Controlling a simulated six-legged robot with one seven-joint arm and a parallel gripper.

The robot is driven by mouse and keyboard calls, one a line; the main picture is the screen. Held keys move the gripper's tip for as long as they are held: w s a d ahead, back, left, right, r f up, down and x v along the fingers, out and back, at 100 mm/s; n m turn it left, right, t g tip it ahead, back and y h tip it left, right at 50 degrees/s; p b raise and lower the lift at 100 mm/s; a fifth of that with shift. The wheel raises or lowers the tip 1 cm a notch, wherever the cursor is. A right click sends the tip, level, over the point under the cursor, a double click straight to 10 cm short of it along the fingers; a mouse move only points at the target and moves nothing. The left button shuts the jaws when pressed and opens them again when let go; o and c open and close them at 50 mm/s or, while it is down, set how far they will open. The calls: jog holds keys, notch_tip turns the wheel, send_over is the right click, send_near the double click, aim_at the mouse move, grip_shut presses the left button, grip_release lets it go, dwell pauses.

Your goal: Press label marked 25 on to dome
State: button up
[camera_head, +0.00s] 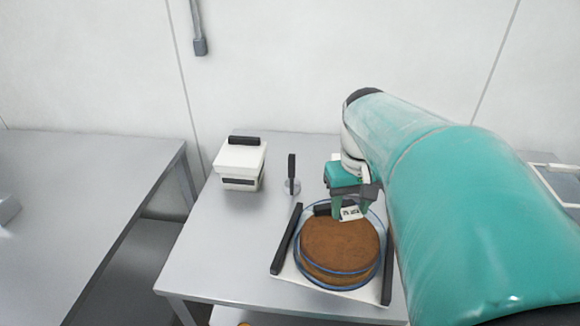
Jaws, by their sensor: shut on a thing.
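A clear dome with blue rims (379,262) covers a brown round cake (340,243) on the table. My gripper (351,208) is above the far edge of the dome, fingers pointing down. It is shut on a small white label (350,213) with dark print, too small to read surely as 25. The label overlaps the dome's far side in the picture; I cannot tell whether it touches. A short dark bar (322,209) shows beside the label, partly hidden by my gripper.
The dome sits on a white tray (288,272) with dark side handles. A white box with a dark handle (240,163) and a small round dark-handled tool (291,180) stand at the back left. The table's left front is clear. My arm hides the right side.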

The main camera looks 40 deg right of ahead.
aim_at(344, 236)
jog(key=shift+w+f, duration=0.1)
jog(key=shift+f, duration=2.8)
jog(key=shift+f, duration=0.5)
jog(key=o, duration=1.2)
jog(key=shift+r, duration=0.1)
jog(key=shift+r, duration=3.4)
